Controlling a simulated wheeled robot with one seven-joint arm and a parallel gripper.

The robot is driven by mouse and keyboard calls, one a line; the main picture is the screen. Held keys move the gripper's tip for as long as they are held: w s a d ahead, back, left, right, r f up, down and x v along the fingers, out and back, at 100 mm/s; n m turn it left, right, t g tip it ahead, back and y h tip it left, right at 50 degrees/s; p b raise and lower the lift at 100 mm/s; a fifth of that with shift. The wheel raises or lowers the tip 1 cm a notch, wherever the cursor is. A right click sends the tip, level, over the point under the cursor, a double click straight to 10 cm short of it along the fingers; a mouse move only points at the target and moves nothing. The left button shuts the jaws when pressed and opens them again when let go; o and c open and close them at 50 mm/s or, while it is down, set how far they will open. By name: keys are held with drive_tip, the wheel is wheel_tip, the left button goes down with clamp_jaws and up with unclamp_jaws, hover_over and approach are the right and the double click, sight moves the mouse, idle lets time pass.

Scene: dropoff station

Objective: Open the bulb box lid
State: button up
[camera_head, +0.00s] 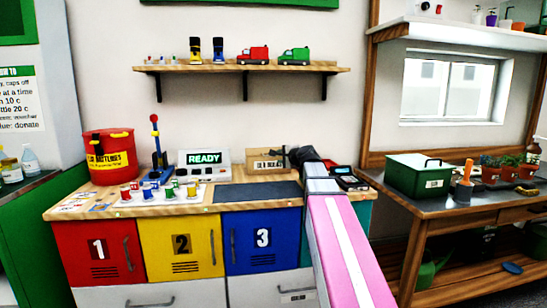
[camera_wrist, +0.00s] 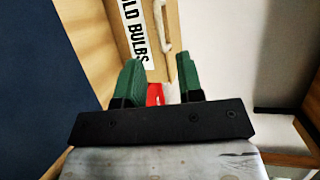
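The bulb box (camera_head: 262,163) is a light wooden box on the counter, right of the READY device, with its label partly covered by my gripper. In the wrist view the box (camera_wrist: 128,40) shows its "OLD BULBS" label, cut off at the top edge, and a pale curved handle (camera_wrist: 164,22) beside it. My gripper (camera_head: 290,155) is at the right end of the box. In the wrist view its green fingers (camera_wrist: 159,72) are apart, pointing at the box near the handle. I see no contact with the handle. I cannot tell whether the lid is raised.
A red bright patch (camera_wrist: 154,94) shows between the fingers. A READY device (camera_head: 204,164), a rack of small colored items (camera_head: 160,194) and a red battery bucket (camera_head: 108,157) stand to the left. A dark mat (camera_head: 257,191) lies clear before the box. A black device (camera_head: 347,178) is right.

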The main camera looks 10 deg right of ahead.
drive_tip(key=x, duration=0.9)
drive_tip(key=shift+w+a, duration=0.2)
drive_tip(key=shift+w, duration=0.1)
clamp_jaws()
